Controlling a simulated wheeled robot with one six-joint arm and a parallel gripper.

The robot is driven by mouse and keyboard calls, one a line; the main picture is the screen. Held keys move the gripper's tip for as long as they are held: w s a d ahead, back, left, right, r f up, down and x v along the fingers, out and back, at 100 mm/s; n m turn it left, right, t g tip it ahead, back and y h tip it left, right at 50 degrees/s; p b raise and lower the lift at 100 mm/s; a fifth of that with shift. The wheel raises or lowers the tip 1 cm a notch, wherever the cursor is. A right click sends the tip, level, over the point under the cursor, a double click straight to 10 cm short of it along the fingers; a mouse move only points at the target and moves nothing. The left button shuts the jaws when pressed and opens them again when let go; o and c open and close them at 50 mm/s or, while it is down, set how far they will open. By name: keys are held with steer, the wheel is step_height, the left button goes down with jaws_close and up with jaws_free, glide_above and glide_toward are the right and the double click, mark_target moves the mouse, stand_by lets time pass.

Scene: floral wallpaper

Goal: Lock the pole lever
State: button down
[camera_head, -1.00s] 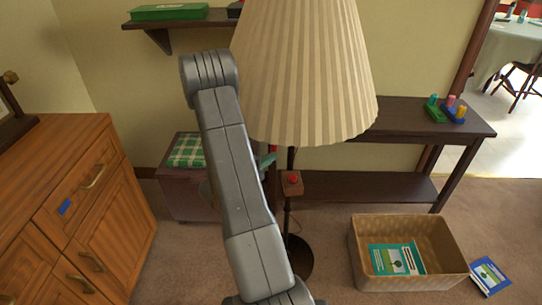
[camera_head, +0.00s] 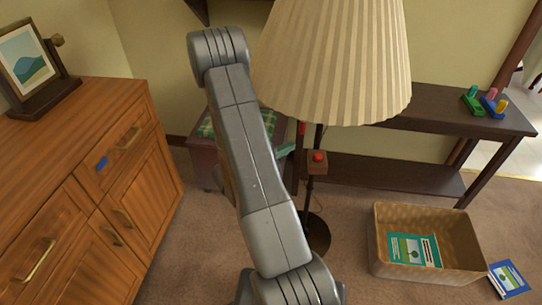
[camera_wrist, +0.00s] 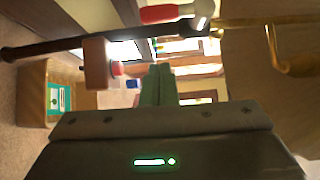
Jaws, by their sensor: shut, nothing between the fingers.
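The lamp pole (camera_head: 310,188) stands upright under a large pleated shade. In the wrist view the dark pole (camera_wrist: 60,46) runs sideways across the top and turns brass to the right. A red lever (camera_wrist: 160,13) with a pale metal end sits beside the pole there; in the head view only a bit of red lever (camera_head: 302,128) shows below the shade. My gripper (camera_wrist: 158,72) has green fingers, shut and empty, apart from the lever and below it in the wrist picture. In the head view my gripper (camera_head: 287,149) is partly hidden behind my arm, left of the pole.
A box with a red button (camera_head: 317,161) is on the pole, also in the wrist view (camera_wrist: 97,64). The lampshade (camera_head: 335,65) hangs overhead. A wooden cabinet (camera_head: 150,190) stands left, a wicker basket (camera_head: 455,248) and a book (camera_head: 508,278) right. A dark console table (camera_head: 430,115) is behind.

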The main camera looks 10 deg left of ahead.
steer(key=v, duration=0.6)
steer(key=shift+s+a, duration=0.2)
steer(key=shift+s, duration=0.05)
steer(key=shift+r, duration=0.1)
steer(key=w+a+x, duration=0.2)
steer(key=x, duration=1.1)
steer(key=shift+b, duration=0.45)
steer(key=shift+s, duration=0.15)
